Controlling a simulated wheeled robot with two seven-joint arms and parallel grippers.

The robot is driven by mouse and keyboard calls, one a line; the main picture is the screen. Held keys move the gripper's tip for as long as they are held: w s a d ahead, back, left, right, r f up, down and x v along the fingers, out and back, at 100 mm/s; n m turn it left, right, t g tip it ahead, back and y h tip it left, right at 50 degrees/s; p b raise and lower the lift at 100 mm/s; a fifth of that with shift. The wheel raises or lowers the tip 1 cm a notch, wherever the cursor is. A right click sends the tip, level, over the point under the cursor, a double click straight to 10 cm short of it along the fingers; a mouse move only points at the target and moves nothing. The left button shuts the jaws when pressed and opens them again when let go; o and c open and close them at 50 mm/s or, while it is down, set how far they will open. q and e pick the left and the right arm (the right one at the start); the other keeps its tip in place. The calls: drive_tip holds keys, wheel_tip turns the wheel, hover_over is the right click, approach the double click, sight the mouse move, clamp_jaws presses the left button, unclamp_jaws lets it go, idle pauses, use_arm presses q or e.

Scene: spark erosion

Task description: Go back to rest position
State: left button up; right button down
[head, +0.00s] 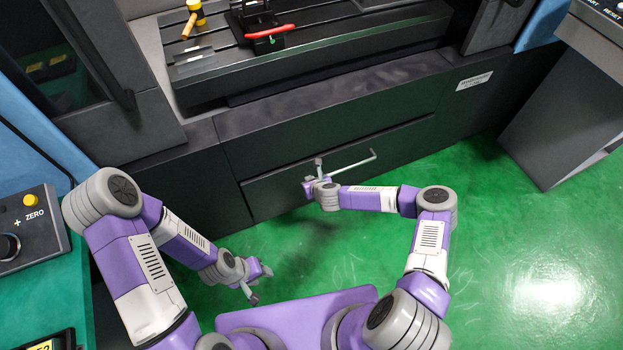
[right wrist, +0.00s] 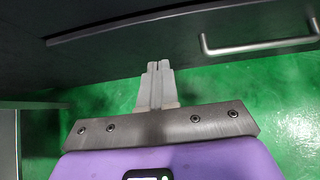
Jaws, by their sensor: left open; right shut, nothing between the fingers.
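My right gripper (head: 311,181) is in front of the dark drawer front (head: 405,143), near the left end of its handle (head: 350,166). In the right wrist view its two fingers (right wrist: 159,68) are shut together with nothing between them. There the handle (right wrist: 260,47) lies to the right, apart from the fingers. My left gripper (head: 260,284) hangs low over the green floor at the lower left, open and empty. The left arm is folded at the left of the head view; the right arm reaches forward with its elbow bent out to the right.
The machine table (head: 330,62) above the drawer carries a yellow-headed mallet (head: 194,14) and a red-handled tool (head: 269,33). A control panel (head: 35,222) stands close to my left arm. A grey cabinet (head: 560,125) is at right. The green floor (head: 520,260) at right is clear.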

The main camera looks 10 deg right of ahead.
drive_tip(key=shift+s+d+r, duration=0.1)
drive_tip(key=shift+s+r, duration=0.3)
drive_tip(key=shift+s, duration=0.1)
drive_tip(key=s+a+n+g+y, duration=0.35)
drive_tip(key=s+a+n, duration=0.45)
drive_tip(key=s+n, duration=0.75)
drive_tip(key=s+d+r+n+g, duration=0.1)
drive_tip(key=s+d+n+g, duration=0.1)
drive_tip(key=s+n, duration=0.5)
drive_tip(key=s+d+r+n+g+h, duration=0.1)
drive_tip(key=s+d+r+n+g, duration=0.1)
drive_tip(key=s+n, duration=0.5)
drive_tip(key=shift+d+n+g+p, duration=0.3)
drive_tip(key=shift+d+n+g, duration=0.3)
drive_tip(key=shift+d, duration=0.3)
